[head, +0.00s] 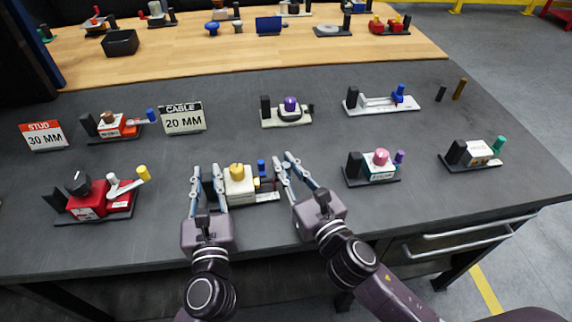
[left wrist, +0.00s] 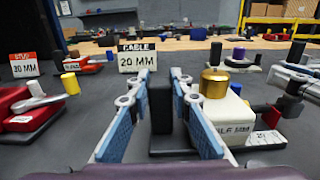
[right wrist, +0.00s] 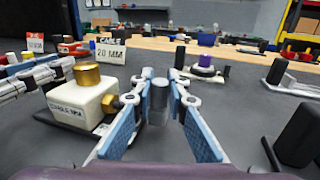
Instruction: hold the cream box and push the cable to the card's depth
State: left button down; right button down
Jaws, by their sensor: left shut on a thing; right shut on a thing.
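The cream box (head: 238,185) with a brass knob sits on a dark base near the front of the bench; it also shows in the left wrist view (left wrist: 228,112) and right wrist view (right wrist: 80,100). My left gripper (head: 207,172) is shut on the black upright block (left wrist: 160,105) beside the box. My right gripper (head: 283,162) is shut on a dark grey cylinder (right wrist: 158,105) on the box's other side, apart from its brass fitting (right wrist: 110,103). I cannot tell whether this cylinder is the cable's end. The CABLE card (head: 184,118) reads 20 MM.
A red STUD 30 MM card (head: 43,136) stands at left. A red fixture (head: 95,198) is left of my grippers, and a pink-knobbed fixture (head: 376,168) is close to the right. More fixtures stand behind. Bare grey bench lies between them.

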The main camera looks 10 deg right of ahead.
pick_arm(q)
jog(key=shift+f, duration=0.2)
pick_arm(e)
jog(key=shift+s+a, duration=0.1)
jog(key=shift+a, duration=1)
jog(key=c, duration=1.9)
grip_release()
jog(key=shift+o, duration=0.3)
jog(key=shift+d, duration=0.1)
jog(key=v, duration=1.2)
